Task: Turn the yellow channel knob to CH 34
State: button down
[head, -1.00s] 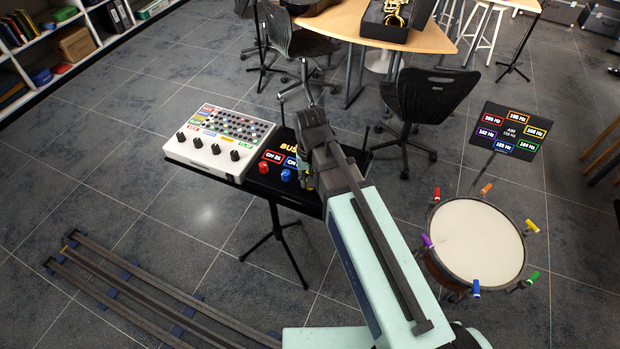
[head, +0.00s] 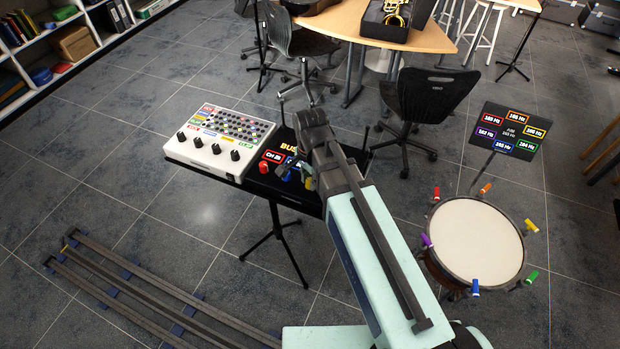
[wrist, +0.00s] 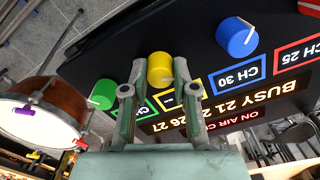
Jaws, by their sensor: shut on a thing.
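The yellow knob (wrist: 157,66) stands on the black panel (wrist: 110,65) between the blue and green knobs. A white pointer mark shows on it. My gripper (wrist: 160,72) is shut on the yellow knob, with a finger on each side. The yellow-framed label (wrist: 172,100) is mostly covered by the fingers, so its channel number cannot be read.
The blue knob (wrist: 237,37) has a CH 30 label (wrist: 238,74). The green knob (wrist: 103,93) is close to one finger. The red knob (head: 264,168) and a white mixer (head: 218,145) are to the left. A drum (head: 475,243) stands at the right.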

jog(key=shift+m, duration=1.6)
jog(key=c, duration=0.9)
grip_release()
jog(key=shift+r, duration=0.1)
notch_tip(320, 180, up, 12)
